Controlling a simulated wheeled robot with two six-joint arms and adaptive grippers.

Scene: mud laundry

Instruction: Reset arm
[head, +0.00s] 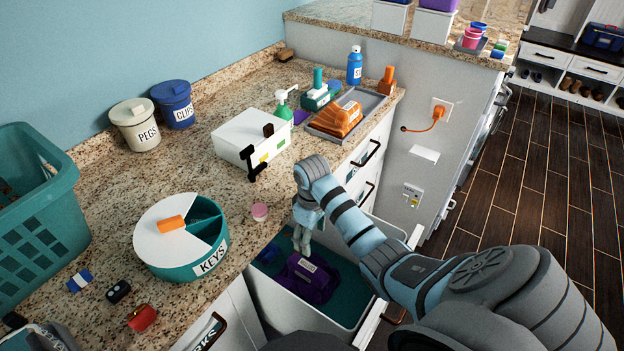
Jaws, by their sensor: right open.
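My right arm reaches in from the lower right and bends down at the wrist. My right gripper (301,246) points down over the open drawer (277,312), above and beside a purple item with a pale label (308,281) lying in it. The gripper is open and nothing shows between its fingers, though they look small and close together from here. I cannot tell whether the fingertips touch the purple item. A darker blue item (268,255) lies at the drawer's left side.
On the granite counter are a round KEYS container (165,262), a pink puck (260,211), a white box (245,133), an orange item in a grey tray (322,128), and PEGS (136,125) and CLIPS (174,103) tubs. A teal basket (38,230) stands left.

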